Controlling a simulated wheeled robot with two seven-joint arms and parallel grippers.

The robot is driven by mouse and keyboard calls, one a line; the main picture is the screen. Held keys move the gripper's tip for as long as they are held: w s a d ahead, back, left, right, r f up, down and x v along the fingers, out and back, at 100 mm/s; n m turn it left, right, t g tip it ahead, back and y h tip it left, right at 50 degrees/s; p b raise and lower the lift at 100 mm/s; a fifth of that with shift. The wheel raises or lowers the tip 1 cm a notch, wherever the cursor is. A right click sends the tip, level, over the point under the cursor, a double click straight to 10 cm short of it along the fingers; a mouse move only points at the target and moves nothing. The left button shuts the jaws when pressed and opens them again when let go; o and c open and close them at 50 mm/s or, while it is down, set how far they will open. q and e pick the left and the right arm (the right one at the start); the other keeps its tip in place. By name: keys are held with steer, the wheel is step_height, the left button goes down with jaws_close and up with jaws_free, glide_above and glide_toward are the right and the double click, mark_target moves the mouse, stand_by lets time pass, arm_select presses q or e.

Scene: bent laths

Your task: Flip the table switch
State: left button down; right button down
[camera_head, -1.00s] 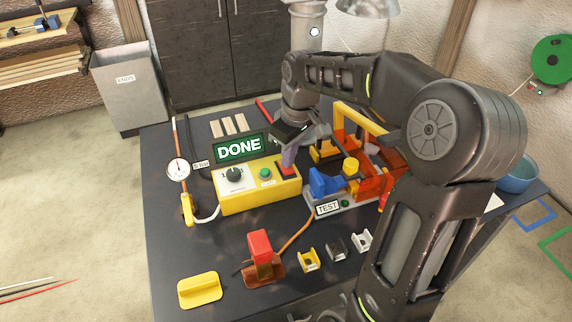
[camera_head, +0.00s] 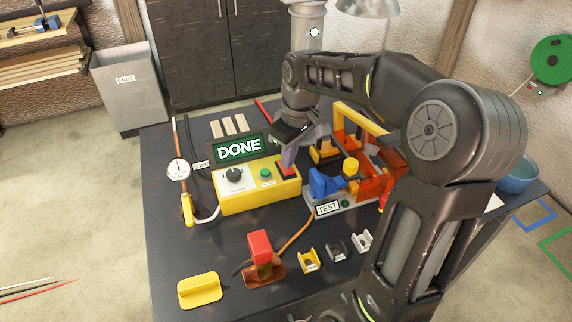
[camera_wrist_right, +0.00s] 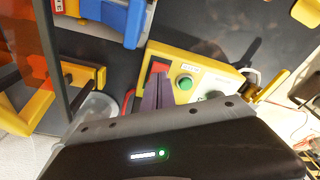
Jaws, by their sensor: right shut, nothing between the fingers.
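The yellow control box (camera_head: 240,200) stands on the dark table. It carries a black knob (camera_head: 234,174), a green button (camera_head: 265,173) and a red switch (camera_head: 286,170) at its right end. My right gripper (camera_head: 288,162) reaches down over that end, its purple fingers shut and empty with their tips at the red switch. In the right wrist view the fingertips (camera_wrist_right: 164,78) lie right by the red switch (camera_wrist_right: 160,67); whether they touch it I cannot tell. The fingers hide part of the switch. My left gripper is not in view.
A sign (camera_head: 240,149) reading DONE stands behind the box. To the right is a TEST fixture (camera_head: 328,208) with a blue part (camera_head: 322,183) and orange panels. A red-topped switch (camera_head: 260,246), small clips and a yellow handle (camera_head: 199,291) lie in front.

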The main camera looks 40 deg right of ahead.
mark_target(289, 170)
steer(key=shift+f+b, duration=0.65)
steer(key=shift+f, duration=0.25)
stand_by(0.8)
steer(key=shift+r+p, duration=2.8)
steer(key=shift+r, duration=0.75)
